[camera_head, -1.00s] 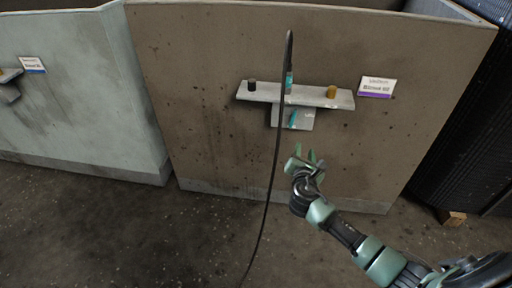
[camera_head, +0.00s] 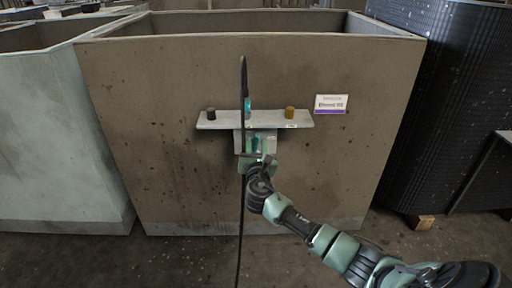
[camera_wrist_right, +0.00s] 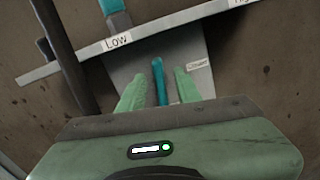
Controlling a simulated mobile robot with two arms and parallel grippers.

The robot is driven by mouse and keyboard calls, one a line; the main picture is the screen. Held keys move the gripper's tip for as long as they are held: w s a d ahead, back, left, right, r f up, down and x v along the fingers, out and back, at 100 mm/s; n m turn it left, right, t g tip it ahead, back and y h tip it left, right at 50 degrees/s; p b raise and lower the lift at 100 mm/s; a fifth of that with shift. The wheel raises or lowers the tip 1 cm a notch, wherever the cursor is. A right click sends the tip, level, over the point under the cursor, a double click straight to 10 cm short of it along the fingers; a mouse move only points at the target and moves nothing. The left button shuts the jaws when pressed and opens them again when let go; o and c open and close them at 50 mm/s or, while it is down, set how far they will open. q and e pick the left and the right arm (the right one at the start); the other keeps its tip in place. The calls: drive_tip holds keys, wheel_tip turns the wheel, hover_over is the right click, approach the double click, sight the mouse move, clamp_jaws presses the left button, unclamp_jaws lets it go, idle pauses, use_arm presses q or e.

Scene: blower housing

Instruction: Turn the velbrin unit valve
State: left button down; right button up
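A grey T-shaped panel (camera_head: 219,120) is fixed to the brown housing wall, with a black knob (camera_head: 211,113) at its left and a brass-coloured knob (camera_head: 290,112) at its right. A teal lever (camera_wrist_right: 159,80) shows on its lower plate in the right wrist view. My right gripper (camera_head: 258,151) is in front of the lower plate. In the wrist view its two green fingers are apart, on either side of the lever, with gaps visible; whether they touch it I cannot tell. A second teal piece (camera_head: 248,104) stands higher up. My left gripper is not in view.
A thin dark upright rod or cable (camera_head: 241,190) passes in front of the panel, close left of my right gripper. A white and purple sign (camera_head: 331,104) is right of the panel. A pale housing (camera_head: 58,140) stands left, a black ribbed block (camera_head: 432,110) right.

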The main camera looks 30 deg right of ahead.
drive_tip(key=shift+w, duration=0.1)
clamp_jaws()
